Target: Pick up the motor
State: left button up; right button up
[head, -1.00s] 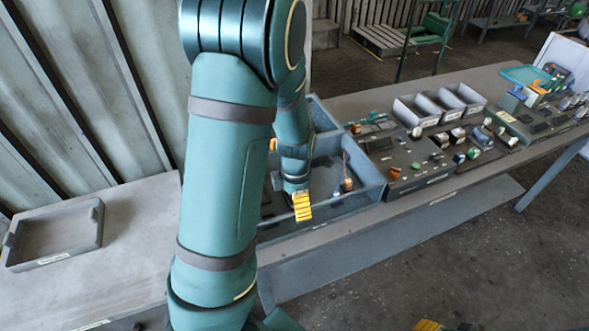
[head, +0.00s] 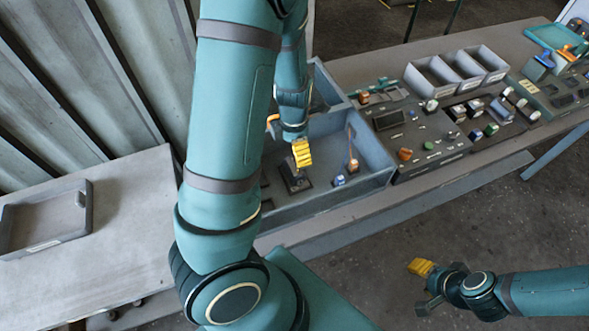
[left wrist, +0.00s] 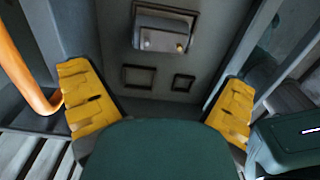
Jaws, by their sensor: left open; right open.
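A grey rounded block with two small copper-coloured studs, which looks like the motor (left wrist: 163,30), shows at the top of the left wrist view on a dark grey plate with two square openings. My left gripper (left wrist: 158,105) is open, with its yellow fingers spread wide and nothing between them; the block lies beyond the fingertips. In the head view my left gripper (head: 301,153) is over the blue-grey bin, just above a dark part (head: 295,182); I cannot tell whether that is the same block. My right gripper (head: 422,268) is open and empty, off the bench over the floor.
The blue-grey bin (head: 374,158) has raised walls and holds small parts, one orange (head: 353,165). An orange curved tube (left wrist: 28,70) is close by the left finger. A panel with switches (head: 425,137) and grey trays (head: 458,70) stand right. An empty tray (head: 45,222) lies left.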

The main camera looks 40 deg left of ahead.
aim_at(294, 165)
pick_arm(q)
notch_tip(294, 165, down, 5)
jog(key=shift+r+b, duration=0.2)
jog(key=shift+b, duration=0.25)
jog(key=shift+f+b, duration=0.4)
jog(key=shift+f, duration=2.5)
jog(key=c, duration=1.1)
